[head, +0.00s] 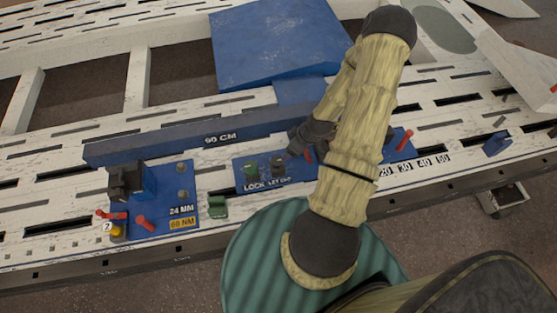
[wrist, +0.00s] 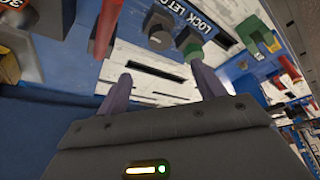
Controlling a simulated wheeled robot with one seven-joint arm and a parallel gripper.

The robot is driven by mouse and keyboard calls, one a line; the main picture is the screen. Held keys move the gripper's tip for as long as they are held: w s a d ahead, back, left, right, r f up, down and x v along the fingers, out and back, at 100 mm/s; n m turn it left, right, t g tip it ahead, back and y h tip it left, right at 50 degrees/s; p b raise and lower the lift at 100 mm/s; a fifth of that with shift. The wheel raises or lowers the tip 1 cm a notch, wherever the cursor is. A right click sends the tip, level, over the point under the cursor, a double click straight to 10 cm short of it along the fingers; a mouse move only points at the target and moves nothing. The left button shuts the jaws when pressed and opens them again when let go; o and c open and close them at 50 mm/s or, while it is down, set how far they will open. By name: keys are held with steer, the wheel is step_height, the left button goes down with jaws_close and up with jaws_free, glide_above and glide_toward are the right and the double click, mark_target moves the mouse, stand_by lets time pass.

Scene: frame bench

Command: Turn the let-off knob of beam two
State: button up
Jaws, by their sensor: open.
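A blue plate (head: 310,172) on the white slotted bench carries a green knob (head: 250,168) by the word LOCK and a dark grey knob (head: 278,164) by the words LET OFF. In the wrist view the grey knob (wrist: 159,32) and the green knob (wrist: 192,44) stand side by side, beyond my fingertips. My gripper (wrist: 160,82) is open and empty, with its two fingers apart over the bench. In the head view my arm covers part of the plate and most of my gripper (head: 308,138). I cannot tell which beam this plate belongs to.
A long blue bar (head: 170,145) marked 90 CM lies behind the plate. Left is another blue plate (head: 160,222) with a black block (head: 125,182), red levers and a 2 tag (head: 107,226). A red lever (wrist: 107,25) stands near my left finger in the wrist view.

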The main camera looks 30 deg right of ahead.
mark_target(278, 161)
steer(key=b+x, duration=0.1)
steer(key=x, duration=1.4)
steer(key=c, duration=1)
